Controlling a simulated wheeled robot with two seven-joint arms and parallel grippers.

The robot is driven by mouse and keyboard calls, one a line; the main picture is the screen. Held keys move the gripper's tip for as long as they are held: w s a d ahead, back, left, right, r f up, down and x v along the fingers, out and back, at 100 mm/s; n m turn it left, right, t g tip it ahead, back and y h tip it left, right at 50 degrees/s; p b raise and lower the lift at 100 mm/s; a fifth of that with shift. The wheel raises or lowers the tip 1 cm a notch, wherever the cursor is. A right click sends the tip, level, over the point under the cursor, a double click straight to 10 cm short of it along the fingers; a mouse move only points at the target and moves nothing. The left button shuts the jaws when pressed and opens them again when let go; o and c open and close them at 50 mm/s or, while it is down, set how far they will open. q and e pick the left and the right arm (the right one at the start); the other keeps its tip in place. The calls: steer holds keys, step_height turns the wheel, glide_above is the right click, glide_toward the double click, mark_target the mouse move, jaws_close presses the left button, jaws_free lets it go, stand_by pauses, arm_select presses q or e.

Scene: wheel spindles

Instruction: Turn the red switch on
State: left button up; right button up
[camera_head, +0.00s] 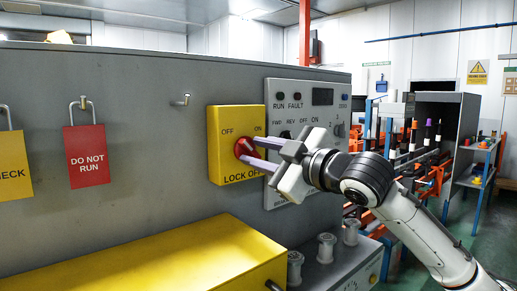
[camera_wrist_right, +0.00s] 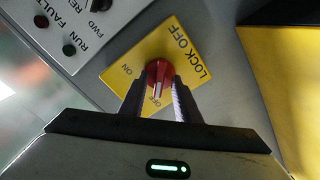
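The red switch (camera_head: 243,147) is a round knob on a yellow plate (camera_head: 222,170) marked OFF, ON and LOCK OFF, fixed to the grey cabinet front. In the right wrist view the red switch (camera_wrist_right: 159,72) shows a pale mark on the side of the word OFF. My right gripper (camera_head: 256,152) reaches in from the right, its two fingers apart and their tips at the knob. In the right wrist view the gripper (camera_wrist_right: 160,90) has one finger on each side of the knob. Firm contact cannot be made out. My left gripper is out of view.
A grey control panel (camera_head: 290,112) with lamps and dials is right of the plate. A red DO NOT RUN tag (camera_head: 87,172) and a yellow tag (camera_head: 12,165) hang at left. A yellow box (camera_head: 160,262) and several pale spools (camera_head: 326,248) lie below.

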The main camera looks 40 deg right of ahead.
jaws_close()
